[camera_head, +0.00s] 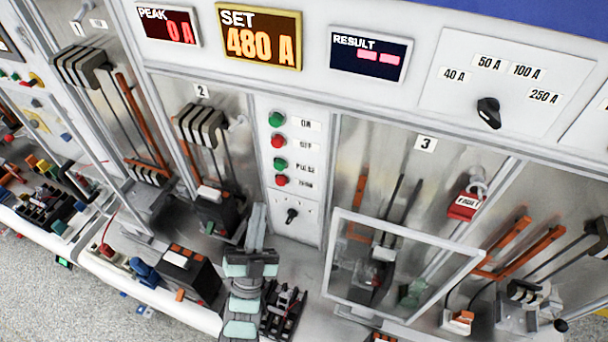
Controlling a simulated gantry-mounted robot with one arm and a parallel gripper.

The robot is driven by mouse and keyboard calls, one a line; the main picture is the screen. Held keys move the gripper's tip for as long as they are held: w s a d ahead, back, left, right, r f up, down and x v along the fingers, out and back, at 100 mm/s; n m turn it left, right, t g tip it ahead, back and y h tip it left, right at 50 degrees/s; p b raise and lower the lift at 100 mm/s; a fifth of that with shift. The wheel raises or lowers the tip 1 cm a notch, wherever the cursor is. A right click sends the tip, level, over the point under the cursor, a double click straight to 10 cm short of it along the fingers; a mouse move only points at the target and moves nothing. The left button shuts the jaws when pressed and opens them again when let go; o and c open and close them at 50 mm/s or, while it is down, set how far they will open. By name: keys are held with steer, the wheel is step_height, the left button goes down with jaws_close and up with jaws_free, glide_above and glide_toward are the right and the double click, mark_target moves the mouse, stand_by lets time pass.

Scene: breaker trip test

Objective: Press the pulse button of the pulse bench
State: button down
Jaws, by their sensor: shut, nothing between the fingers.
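The pulse button (280,163) is a green round button beside a label reading PULSE on the white button panel (306,190) between bays 2 and 3. A green ON button (276,119) and a red button (278,141) sit above it, and another red button (281,181) is just below. My gripper (257,209) is shut and empty, pointing up the picture. Its tips appear below and left of the pulse button, apart from it in the picture; the depth gap is hard to tell. The bench displays read PEAK 0 A (168,26), SET 480 A (261,38) and RESULT with pink dashes (369,55).
A small black knob (291,215) sits below the buttons. A framed clear guard (398,228) stands out in front of bay 3. A black block with orange parts (186,272) is left of my arm. A black selector knob (489,112) is at upper right.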

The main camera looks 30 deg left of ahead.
mark_target(279, 166)
steer(key=shift+s+a+f+g, duration=0.1)
steer(key=shift+a+g, duration=0.2)
steer(key=shift+a, duration=0.3)
steer(key=w+a+b, duration=0.2)
steer(key=w, duration=0.6)
steer(key=shift+w+b, duration=0.3)
steer(key=shift+b, duration=0.05)
stand_by(1.7)
steer(key=shift+w+a+b, duration=0.15)
steer(key=shift+w+b, duration=0.25)
steer(key=shift+b, duration=0.05)
